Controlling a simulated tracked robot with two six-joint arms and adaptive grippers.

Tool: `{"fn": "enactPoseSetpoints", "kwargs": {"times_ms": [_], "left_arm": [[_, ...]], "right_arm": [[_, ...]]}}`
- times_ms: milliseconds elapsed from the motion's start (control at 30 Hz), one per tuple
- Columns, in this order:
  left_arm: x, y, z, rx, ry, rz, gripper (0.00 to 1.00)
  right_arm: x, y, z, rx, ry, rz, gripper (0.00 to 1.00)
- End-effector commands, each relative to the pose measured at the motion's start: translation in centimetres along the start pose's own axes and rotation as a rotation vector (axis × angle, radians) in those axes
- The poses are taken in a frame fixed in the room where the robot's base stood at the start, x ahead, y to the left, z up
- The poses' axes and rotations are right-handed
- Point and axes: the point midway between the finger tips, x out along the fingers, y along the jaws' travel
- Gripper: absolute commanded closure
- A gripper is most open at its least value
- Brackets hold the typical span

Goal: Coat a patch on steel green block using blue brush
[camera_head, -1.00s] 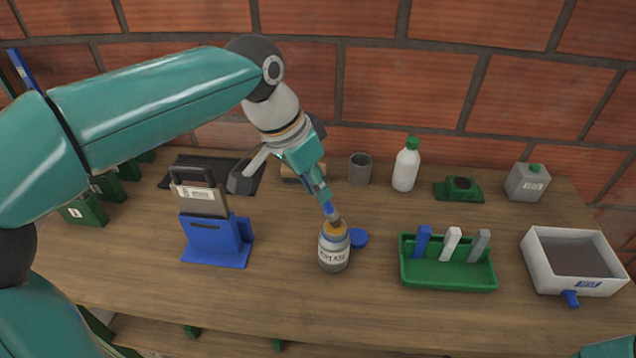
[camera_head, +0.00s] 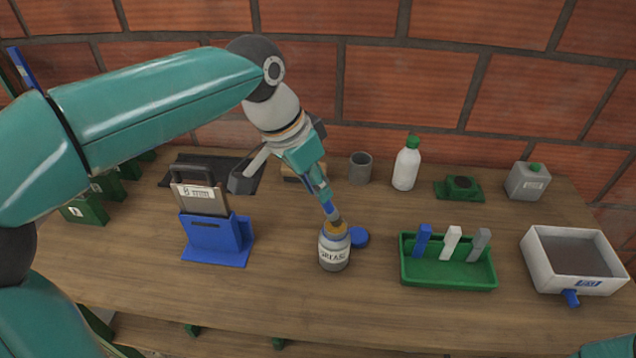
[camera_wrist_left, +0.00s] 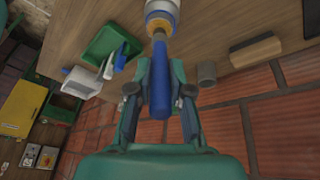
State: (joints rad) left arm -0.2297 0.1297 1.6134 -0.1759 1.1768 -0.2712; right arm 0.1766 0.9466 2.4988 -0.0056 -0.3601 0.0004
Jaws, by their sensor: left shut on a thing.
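My left gripper (camera_head: 316,183) is shut on the blue brush (camera_head: 328,207). The brush is tilted, with its tip down at the open mouth of a jar labelled GREASE (camera_head: 334,252); its bristle end is partly hidden there. In the left wrist view the blue handle (camera_wrist_left: 158,98) lies between the fingers, pointing to the jar (camera_wrist_left: 162,10). A green block (camera_head: 459,189) with a dark round spot on top sits at the back right, apart from the gripper; I cannot tell whether it is steel.
A blue lid (camera_head: 358,238) lies beside the jar. A green tray (camera_head: 448,279) with blue, white and grey upright pieces stands to the right. A white bin (camera_head: 574,276), a white bottle (camera_head: 406,168), a grey cup (camera_head: 360,169) and a blue stand (camera_head: 213,244) are also on the table.

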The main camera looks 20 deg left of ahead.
Motion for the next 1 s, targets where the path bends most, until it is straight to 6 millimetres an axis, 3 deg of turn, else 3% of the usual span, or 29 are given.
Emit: {"fn": "enactPoseSetpoints", "kwargs": {"times_ms": [267, 1000], "left_arm": [[-0.3, 0.1, -0.1, 0.001, -0.006, 0.001, 1.0], [-6.0, 0.5, -2.1, 0.0, -0.002, 0.0, 1.0]], "right_arm": [[-0.4, -0.2, 0.0, 0.0, 0.0, 0.0, 0.06], [-5.6, -2.0, 0.0, 0.0, 0.0, 0.0, 0.06]]}}
